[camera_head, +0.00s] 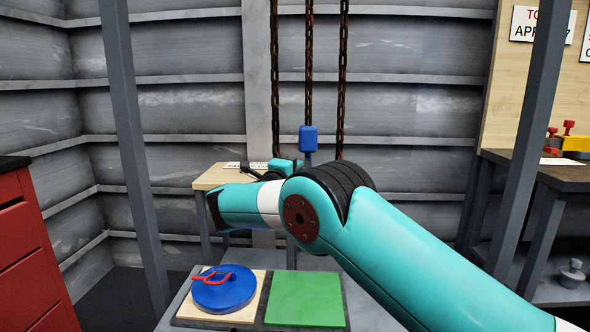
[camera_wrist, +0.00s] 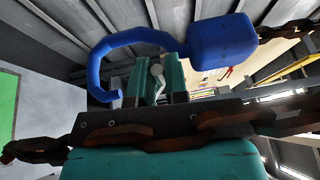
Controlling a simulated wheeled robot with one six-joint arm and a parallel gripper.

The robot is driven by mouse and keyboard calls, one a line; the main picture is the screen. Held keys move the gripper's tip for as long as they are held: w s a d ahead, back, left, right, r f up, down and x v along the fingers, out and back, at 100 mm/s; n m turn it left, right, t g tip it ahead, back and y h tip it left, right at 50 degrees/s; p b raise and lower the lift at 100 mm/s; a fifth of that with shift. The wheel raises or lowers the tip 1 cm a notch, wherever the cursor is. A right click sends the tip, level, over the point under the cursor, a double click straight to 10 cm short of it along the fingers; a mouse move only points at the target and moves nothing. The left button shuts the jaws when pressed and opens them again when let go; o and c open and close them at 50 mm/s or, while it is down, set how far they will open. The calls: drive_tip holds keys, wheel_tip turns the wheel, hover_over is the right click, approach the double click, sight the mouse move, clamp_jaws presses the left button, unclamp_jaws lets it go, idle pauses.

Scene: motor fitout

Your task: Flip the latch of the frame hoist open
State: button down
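The frame hoist's blue hook (camera_wrist: 120,42) curves across the wrist view from its blue block (camera_wrist: 225,42). The block also shows in the head view (camera_head: 308,139), hanging on a rusty chain. A small grey lever (camera_wrist: 157,72), which looks like the latch, shows inside the hook's curve. My gripper (camera_wrist: 156,80) has its two teal fingers on either side of this lever, with a narrow gap between them. Whether they touch the lever I cannot tell. In the head view, my arm hides most of the hook and the latch.
Rusty chains (camera_head: 342,80) hang at the centre, and one crosses close before the wrist camera (camera_wrist: 215,128). Below my arm lie a blue disc (camera_head: 224,290) with a red handle and a green square (camera_head: 306,299). Grey posts (camera_head: 135,150) stand on both sides. A red cabinet (camera_head: 30,260) is at left.

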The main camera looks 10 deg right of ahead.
drive_tip(key=shift+d+r+g, duration=0.1)
drive_tip(key=shift+r+g, duration=0.05)
drive_tip(key=shift+g, duration=0.25)
drive_tip(key=r+n+g+y+p, duration=0.1)
drive_tip(key=g+p, duration=0.1)
drive_tip(key=p, duration=0.1)
drive_tip(key=r+g+y+p, duration=0.1)
drive_tip(key=g+y+p, duration=0.1)
drive_tip(key=p, duration=0.2)
drive_tip(key=n+g+y+p, duration=0.1)
drive_tip(key=g+p, duration=0.1)
drive_tip(key=p, duration=0.1)
drive_tip(key=shift+s+d+r+n+p, duration=0.1)
drive_tip(key=shift+s+r+n+p, duration=0.2)
drive_tip(key=shift+r+p, duration=0.1)
drive_tip(key=shift+f+g, duration=0.1)
drive_tip(key=shift+g, duration=0.2)
drive_tip(key=c, duration=1.2)
unclamp_jaws()
drive_tip(key=shift+w+f, duration=0.1)
